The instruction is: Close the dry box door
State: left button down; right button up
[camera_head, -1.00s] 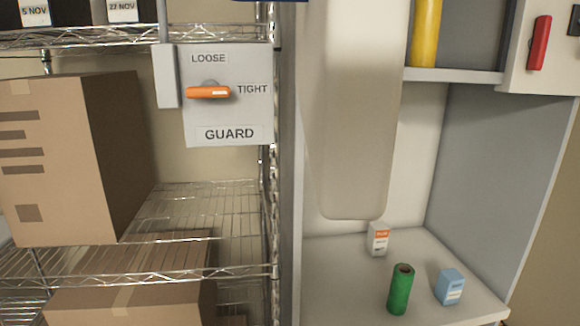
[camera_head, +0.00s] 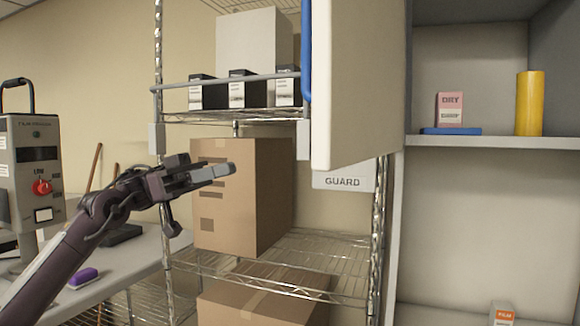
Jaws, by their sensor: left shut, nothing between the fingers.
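The dry box door (camera_head: 365,80) is a pale panel with a long blue handle (camera_head: 306,52) on its left edge. It stands open, swung out from the dry box (camera_head: 397,220), whose shelves are exposed on the right. My left gripper (camera_head: 233,169) is shut and empty. It shows in front of a cardboard box, to the left of the door's lower edge and below the handle, apart from both in the picture. My right gripper is not in view.
A wire rack (camera_head: 300,240) holds cardboard boxes (camera_head: 240,195). A GUARD panel (camera_head: 343,181) is partly behind the door. A yellow cylinder (camera_head: 529,104) and pink DRY box (camera_head: 449,108) stand on the upper shelf. A bench (camera_head: 120,265) with a device (camera_head: 36,170) is at left.

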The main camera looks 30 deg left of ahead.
pick_arm(q)
jog(key=s+d+r+m+g+y, duration=0.1)
jog(key=s+d+r+g, duration=0.1)
jog(key=s+d, duration=0.15)
jog(key=s+d+r+g+y, duration=0.1)
jog(key=s+d+r, duration=0.1)
jog(key=s, duration=0.3)
jog(key=g+p, duration=0.1)
jog(key=p, duration=0.2)
send_near(316, 151)
jog(key=shift+m, duration=0.3)
jog(key=d, duration=0.1)
jog(key=w+d, duration=0.1)
jog(key=d, duration=0.3)
jog(key=shift+w, duration=0.4)
jog(key=shift+d+f, duration=0.2)
jog(key=shift+d, duration=0.4)
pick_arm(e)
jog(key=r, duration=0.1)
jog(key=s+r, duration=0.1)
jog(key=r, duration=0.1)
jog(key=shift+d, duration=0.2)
pick_arm(q)
jog(key=shift+w, duration=0.1)
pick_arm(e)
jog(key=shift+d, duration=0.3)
